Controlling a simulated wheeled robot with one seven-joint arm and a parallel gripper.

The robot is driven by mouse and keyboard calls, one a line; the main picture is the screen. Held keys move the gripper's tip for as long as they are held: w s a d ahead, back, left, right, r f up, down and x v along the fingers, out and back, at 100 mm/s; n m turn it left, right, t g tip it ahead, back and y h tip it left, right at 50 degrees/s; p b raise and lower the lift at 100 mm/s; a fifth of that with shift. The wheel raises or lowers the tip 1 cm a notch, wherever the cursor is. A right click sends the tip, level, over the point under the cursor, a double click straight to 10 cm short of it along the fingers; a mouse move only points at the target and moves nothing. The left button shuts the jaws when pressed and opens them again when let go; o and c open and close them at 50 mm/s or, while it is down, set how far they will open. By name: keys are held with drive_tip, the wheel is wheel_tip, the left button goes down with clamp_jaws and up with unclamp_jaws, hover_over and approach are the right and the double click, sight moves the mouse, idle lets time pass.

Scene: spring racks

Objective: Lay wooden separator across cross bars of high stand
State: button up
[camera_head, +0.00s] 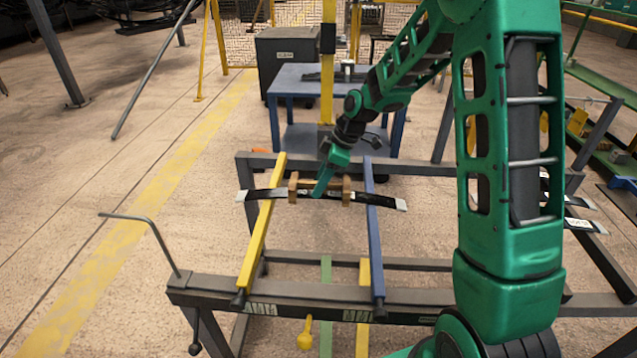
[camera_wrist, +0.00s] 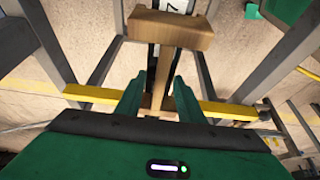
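The high stand (camera_head: 210,284) is a grey frame with a yellow cross bar (camera_head: 259,228) and a blue cross bar (camera_head: 375,240). A dark curved leaf spring (camera_head: 382,200) with pale ends spans both bars. The wooden separator, with a block at each end (camera_head: 346,191), is at the spring's middle, between the bars; whether it touches the spring is unclear. My gripper (camera_head: 320,190) is at its middle. In the wrist view, my gripper's green fingers (camera_wrist: 157,90) stand apart on either side of the wooden strip, with one end block (camera_wrist: 170,31) beyond; the yellow bar also shows (camera_wrist: 90,94).
A blue table (camera_head: 300,77) and a dark cabinet (camera_head: 285,50) stand behind the stand. A bent grey rod (camera_head: 150,228) rises from the stand's near left corner. More labelled dark springs (camera_head: 582,224) lie at the right.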

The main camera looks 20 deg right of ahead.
drive_tip(key=v, duration=0.9)
drive_tip(key=shift+w+d+r, duration=0.1)
drive_tip(key=shift+r, duration=0.15)
drive_tip(key=shift+d+r, duration=0.2)
drive_tip(key=shift+r, duration=0.35)
idle(0.3)
drive_tip(key=shift+s+d, duration=0.2)
drive_tip(key=shift+s, duration=0.15)
drive_tip(key=s+d+r+m+h, duration=0.2)
drive_tip(key=s+d+m, duration=0.3)
drive_tip(key=s, duration=0.3)
drive_tip(key=s+d+r+m+h, duration=0.1)
drive_tip(key=s+d+m, duration=0.35)
drive_tip(key=s, duration=0.35)
drive_tip(key=s+d+f+m+g+h, duration=0.1)
drive_tip(key=s+m, duration=0.9)
drive_tip(key=s, duration=1)
drive_tip(key=shift+s+d+g, duration=0.2)
drive_tip(key=shift+d+g, duration=0.3)
drive_tip(key=shift+d, duration=0.75)
